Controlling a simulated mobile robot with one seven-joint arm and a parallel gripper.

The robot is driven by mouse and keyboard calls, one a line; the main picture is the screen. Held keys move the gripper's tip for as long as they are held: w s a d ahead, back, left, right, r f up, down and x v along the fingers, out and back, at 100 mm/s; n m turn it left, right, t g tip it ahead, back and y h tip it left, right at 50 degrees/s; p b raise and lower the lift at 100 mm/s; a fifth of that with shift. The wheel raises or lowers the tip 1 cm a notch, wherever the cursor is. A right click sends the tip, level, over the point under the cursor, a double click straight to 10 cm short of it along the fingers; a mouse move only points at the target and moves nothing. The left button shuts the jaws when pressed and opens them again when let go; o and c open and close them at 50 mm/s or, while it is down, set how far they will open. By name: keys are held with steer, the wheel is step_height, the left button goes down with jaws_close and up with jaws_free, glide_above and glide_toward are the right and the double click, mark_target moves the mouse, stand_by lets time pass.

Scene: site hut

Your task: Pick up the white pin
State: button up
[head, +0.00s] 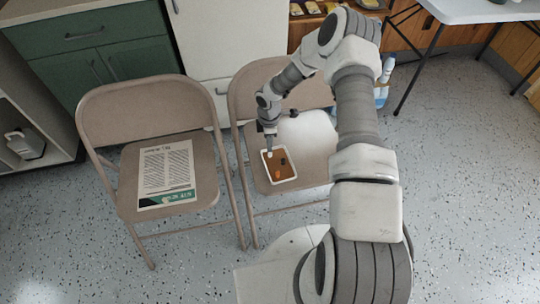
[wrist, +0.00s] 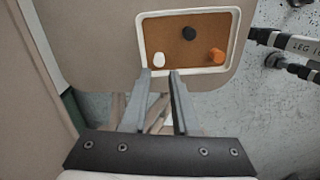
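The white pin (wrist: 159,59) is in the near left corner of a brown corkboard with a white frame (wrist: 240,30), as seen in the wrist view. The board (head: 293,178) lies on the seat of the right folding chair in the head view. My gripper (wrist: 159,73) is open, with its two fingers apart. In the wrist view, the white pin appears just beyond the fingertips, in line with the gap between them. Nothing is held. In the head view, my gripper (head: 269,142) points down over the board's far left corner.
A black pin (wrist: 190,34) and an orange pin (wrist: 217,56) are on the same board. The right chair (head: 310,140) has its backrest behind my arm. The left chair (head: 130,190) holds a printed sheet (head: 166,175). A white table (head: 480,10) stands at the back right.

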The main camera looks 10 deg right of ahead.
mark_target(270, 154)
step_height(270, 154, down, 5)
steer(key=shift+d+f+b, duration=0.15)
steer(key=shift+f+b, duration=0.05)
steer(key=shift+b, duration=0.75)
jaws_close()
